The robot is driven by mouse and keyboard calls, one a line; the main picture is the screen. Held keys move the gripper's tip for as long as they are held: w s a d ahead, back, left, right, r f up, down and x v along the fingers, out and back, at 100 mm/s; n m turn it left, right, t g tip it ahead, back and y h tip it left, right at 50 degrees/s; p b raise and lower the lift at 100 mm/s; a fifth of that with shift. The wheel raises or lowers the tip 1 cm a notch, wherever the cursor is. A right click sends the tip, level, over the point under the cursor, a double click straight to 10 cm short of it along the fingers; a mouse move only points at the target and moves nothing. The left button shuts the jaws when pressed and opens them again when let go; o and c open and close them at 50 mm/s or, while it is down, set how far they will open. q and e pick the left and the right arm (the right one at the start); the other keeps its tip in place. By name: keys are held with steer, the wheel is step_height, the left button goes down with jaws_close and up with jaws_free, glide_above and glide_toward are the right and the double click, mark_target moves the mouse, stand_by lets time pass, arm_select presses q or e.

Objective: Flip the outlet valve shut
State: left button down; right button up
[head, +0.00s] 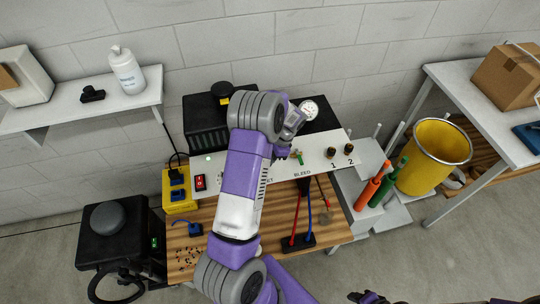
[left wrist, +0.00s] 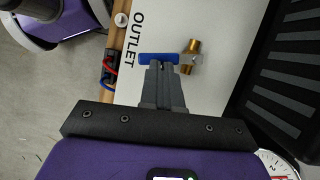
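The outlet valve shows in the left wrist view: a blue lever handle (left wrist: 145,58) beside a brass fitting (left wrist: 194,46), on the white panel (left wrist: 205,20) near the printed word OUTLET. The lever lies crosswise in that picture. My left gripper (left wrist: 162,66) has its grey fingers together, with the tips right at the lever; I cannot tell whether they touch it. The lever sticks out to the side of the tips, not clearly between them. In the head view my left arm hides the outlet valve and most of the gripper. My right gripper is not clearly visible.
A green-handled valve (head: 298,157) sits above the BLEED label. A gauge (head: 309,110) stands behind the panel. Red and blue levers or hoses (head: 296,222) are on the wooden bench (head: 275,215). A yellow bin (head: 433,157) and green and orange cylinders (head: 372,187) stand to the right.

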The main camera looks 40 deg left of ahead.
arm_select(q)
steer(key=shift+a, duration=0.5)
steer(key=shift+r, duration=0.15)
steer(key=shift+r+p, duration=0.2)
steer(key=shift+p, duration=0.1)
steer(key=p+v, duration=0.6)
steer(key=v, duration=0.3)
steer(key=shift+w, duration=0.2)
steer(key=shift+r, duration=0.15)
